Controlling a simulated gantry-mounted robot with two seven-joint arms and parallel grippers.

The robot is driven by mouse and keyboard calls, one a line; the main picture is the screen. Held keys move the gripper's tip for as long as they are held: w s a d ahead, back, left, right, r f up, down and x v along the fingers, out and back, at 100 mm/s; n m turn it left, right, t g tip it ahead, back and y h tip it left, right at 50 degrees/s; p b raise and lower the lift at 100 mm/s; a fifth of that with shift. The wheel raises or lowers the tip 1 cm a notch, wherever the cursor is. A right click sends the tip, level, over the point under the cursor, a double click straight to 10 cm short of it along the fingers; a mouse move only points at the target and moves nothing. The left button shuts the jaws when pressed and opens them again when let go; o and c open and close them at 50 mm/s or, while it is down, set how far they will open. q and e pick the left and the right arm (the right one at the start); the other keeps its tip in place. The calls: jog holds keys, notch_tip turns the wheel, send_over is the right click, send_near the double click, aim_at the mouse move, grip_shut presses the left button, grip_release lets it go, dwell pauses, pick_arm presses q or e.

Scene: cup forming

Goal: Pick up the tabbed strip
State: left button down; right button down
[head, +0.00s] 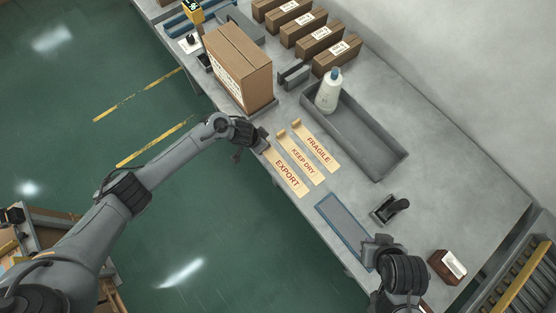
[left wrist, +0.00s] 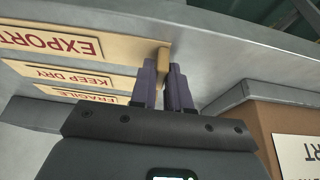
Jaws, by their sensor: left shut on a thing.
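Three tan tabbed strips lie side by side on the grey table: EXPORT (head: 287,174), KEEP DRY (head: 302,159) and FRAGILE (head: 318,146). They also show in the left wrist view, with EXPORT (left wrist: 60,42) nearest, then KEEP DRY (left wrist: 70,77) and FRAGILE (left wrist: 85,95). My left gripper (head: 262,143) is at the tab end of the EXPORT strip. In the left wrist view its dark fingers (left wrist: 165,72) are shut on that strip's raised tab. The strip appears to lie flat. My right gripper (head: 378,242) is over the table's front right; its finger opening is not clear.
A large carton (head: 239,69) stands just behind my left gripper. A grey tray (head: 365,140) with a white bottle (head: 328,92) lies beyond the strips.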

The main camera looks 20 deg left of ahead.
pick_arm(q)
jog(key=shift+r, duration=0.15)
notch_tip(320, 180, up, 4)
jog(key=shift+f+p, duration=0.1)
jog(key=shift+p, duration=0.45)
jog(key=s+d+r+p, duration=0.2)
jog(key=s+d+r, duration=0.2)
jog(key=d+r, duration=0.3)
jog(key=shift+s+d, duration=0.15)
jog(key=shift+d, duration=1.8)
